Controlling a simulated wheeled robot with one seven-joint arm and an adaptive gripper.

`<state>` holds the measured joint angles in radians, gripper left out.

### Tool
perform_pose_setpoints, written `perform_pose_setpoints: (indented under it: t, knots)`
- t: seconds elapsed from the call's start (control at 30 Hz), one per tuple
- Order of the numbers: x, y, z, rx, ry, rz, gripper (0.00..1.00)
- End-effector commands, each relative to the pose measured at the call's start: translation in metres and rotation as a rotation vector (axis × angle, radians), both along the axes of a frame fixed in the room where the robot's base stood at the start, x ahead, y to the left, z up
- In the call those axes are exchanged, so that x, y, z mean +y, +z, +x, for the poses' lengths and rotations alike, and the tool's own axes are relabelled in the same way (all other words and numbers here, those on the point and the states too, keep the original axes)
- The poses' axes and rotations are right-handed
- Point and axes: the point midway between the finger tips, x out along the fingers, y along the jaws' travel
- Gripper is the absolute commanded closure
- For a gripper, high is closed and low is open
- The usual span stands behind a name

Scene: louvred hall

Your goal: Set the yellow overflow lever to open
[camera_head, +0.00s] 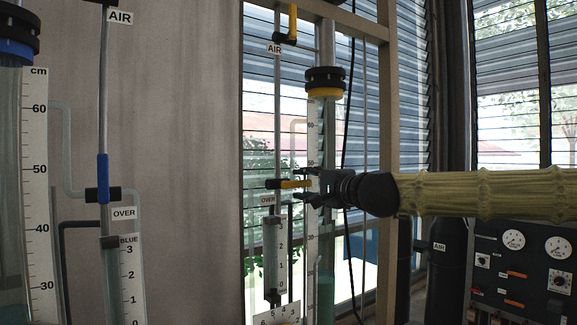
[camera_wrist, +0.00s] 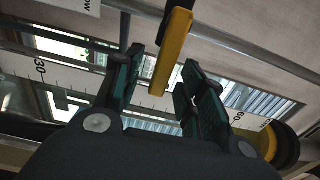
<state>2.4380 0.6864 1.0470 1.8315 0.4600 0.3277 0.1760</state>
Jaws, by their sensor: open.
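The yellow overflow lever (camera_head: 296,184) sits on a black valve body beside an "OVER" label (camera_head: 268,200) in the head view. It lies about horizontal and points right, toward my gripper (camera_head: 308,185). In the wrist view the yellow lever (camera_wrist: 173,52) reaches down from its black valve into the space between the two green-padded fingers of my gripper (camera_wrist: 163,85). The fingers are apart, one on each side of the lever. I cannot tell whether either finger touches it.
A yellow air lever (camera_head: 292,22) is above. A scaled tube with a black and yellow cap (camera_head: 325,85) stands just behind my gripper. A blue lever (camera_head: 103,178) is at the left. A wooden post (camera_head: 388,120) and a gauge panel (camera_head: 515,265) are at the right.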

Motion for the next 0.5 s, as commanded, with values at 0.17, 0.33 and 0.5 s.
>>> perform_pose_setpoints:
  t: [0.17, 0.33, 0.5]
  knots:
    - [-0.006, 0.001, -0.014, -0.003, 0.004, -0.002, 0.60]
    - [-0.017, 0.001, -0.026, -0.003, 0.003, 0.000, 0.60]
    - [-0.026, 0.001, -0.039, -0.002, 0.002, 0.000, 0.60]
